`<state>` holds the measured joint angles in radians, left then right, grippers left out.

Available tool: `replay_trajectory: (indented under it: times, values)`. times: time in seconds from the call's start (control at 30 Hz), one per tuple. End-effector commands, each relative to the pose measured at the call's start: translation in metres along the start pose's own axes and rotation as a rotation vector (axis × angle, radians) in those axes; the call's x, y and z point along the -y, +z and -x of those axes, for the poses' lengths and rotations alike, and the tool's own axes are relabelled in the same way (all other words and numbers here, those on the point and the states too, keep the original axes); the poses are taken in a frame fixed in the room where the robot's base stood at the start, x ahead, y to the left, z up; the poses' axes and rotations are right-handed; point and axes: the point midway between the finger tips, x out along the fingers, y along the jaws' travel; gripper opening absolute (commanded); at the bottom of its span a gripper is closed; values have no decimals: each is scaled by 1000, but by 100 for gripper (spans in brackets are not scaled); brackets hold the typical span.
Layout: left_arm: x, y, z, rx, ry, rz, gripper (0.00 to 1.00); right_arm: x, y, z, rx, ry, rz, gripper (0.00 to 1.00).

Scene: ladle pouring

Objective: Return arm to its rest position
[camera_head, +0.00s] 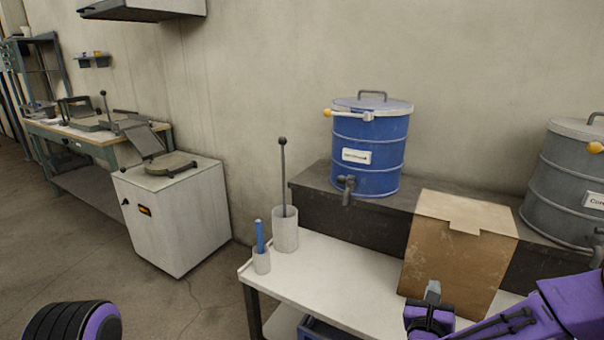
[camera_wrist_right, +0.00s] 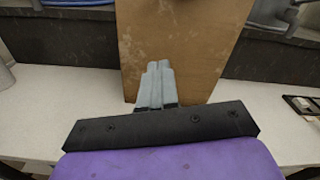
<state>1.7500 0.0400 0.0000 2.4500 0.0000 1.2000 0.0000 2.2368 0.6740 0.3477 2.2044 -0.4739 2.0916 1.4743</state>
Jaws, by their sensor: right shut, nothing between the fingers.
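My right arm is purple and comes in from the lower right in the head view. Its gripper (camera_head: 433,290) is in front of the cardboard box (camera_head: 462,240), above the white table. In the right wrist view the gripper's two grey fingers (camera_wrist_right: 158,84) lie together, shut and empty, with the box (camera_wrist_right: 195,40) behind them. I cannot tell whether the fingertips touch the box. At the lower left of the head view there is a rounded black and purple part of my own body. The left gripper is not in view.
A white table (camera_head: 345,278) holds a tall cup (camera_head: 286,236) with a dark rod and a small cup (camera_head: 261,262) with a blue stick. A blue drum (camera_head: 385,150) and a grey drum (camera_head: 568,185) stand on the dark ledge (camera_head: 335,208) behind. Open floor lies left.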

Motion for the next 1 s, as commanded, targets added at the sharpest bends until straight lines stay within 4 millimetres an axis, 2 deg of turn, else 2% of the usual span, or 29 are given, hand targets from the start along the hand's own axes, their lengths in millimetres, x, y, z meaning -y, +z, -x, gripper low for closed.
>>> replay_trajectory:
  times: [0.07,0.1,0.17,0.2,0.27,0.3,0.4,0.5,0.6,0.63,0.73,1.0]
  values:
    - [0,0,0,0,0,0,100,-16,-16,9,-35,112,363,0]
    - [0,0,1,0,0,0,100,-28,-32,19,-46,201,612,0]
    - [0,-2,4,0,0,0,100,-43,-70,45,-51,377,1020,0]
    - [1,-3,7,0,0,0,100,-49,-101,67,-39,513,1289,0]
    - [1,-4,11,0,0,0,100,-48,-145,102,-5,713,1625,0]
    - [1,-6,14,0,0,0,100,-42,-172,126,25,849,1818,0]
    - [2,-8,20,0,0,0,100,-11,-229,186,116,1181,2188,0]
    - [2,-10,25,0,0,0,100,28,-264,232,164,1437,2383,0]
    - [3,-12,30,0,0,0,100,60,-281,259,160,1563,2470,0]
    - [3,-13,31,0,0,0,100,64,-284,265,168,1586,2487,0]
    - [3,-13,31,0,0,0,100,69,-290,276,178,1626,2497,0]
    - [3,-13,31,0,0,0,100,69,-290,276,178,1626,2497,0]
